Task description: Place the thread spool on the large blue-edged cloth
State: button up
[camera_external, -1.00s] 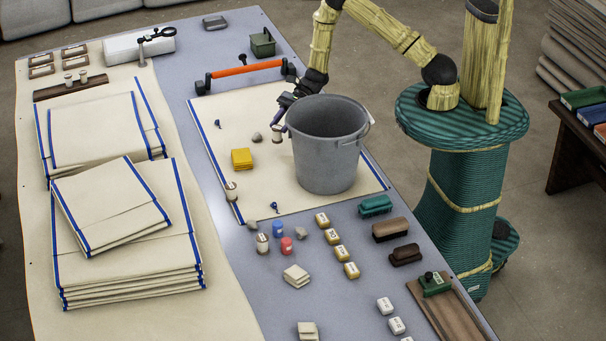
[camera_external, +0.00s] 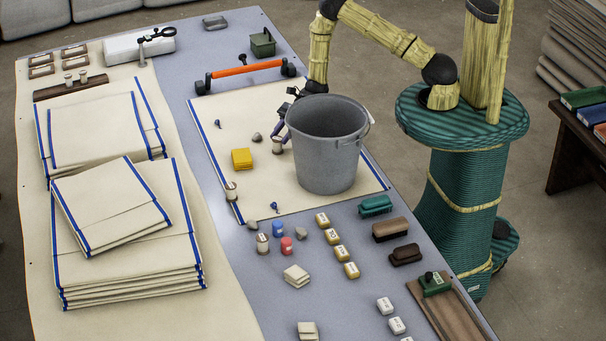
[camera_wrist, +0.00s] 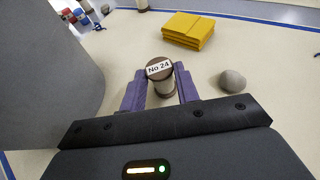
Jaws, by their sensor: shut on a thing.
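The thread spool (camera_external: 277,147) has brown ends and pale thread. Its top label reads "No 24" in the wrist view (camera_wrist: 160,69). My gripper (camera_external: 278,142) is shut on it, with purple fingers on either side, as the wrist view also shows (camera_wrist: 161,88). The spool is upright over the large blue-edged cloth (camera_external: 225,117), left of the grey bucket. I cannot tell whether its base touches the cloth. The cloth lies flat on the table and the bucket hides part of it.
The grey bucket (camera_external: 327,150) stands on the cloth, close to my gripper. A yellow folded cloth (camera_external: 241,159) and a grey stone (camera_external: 257,137) lie nearby. Another spool (camera_external: 231,190) stands at the cloth's left edge. An orange-handled bar (camera_external: 245,69) lies behind.

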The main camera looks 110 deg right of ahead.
jog(key=o, duration=1)
jog(key=shift+f, duration=0.1)
jog(key=shift+c, duration=0.2)
jog(key=v, duration=1.2)
jog(key=shift+b, duration=0.3)
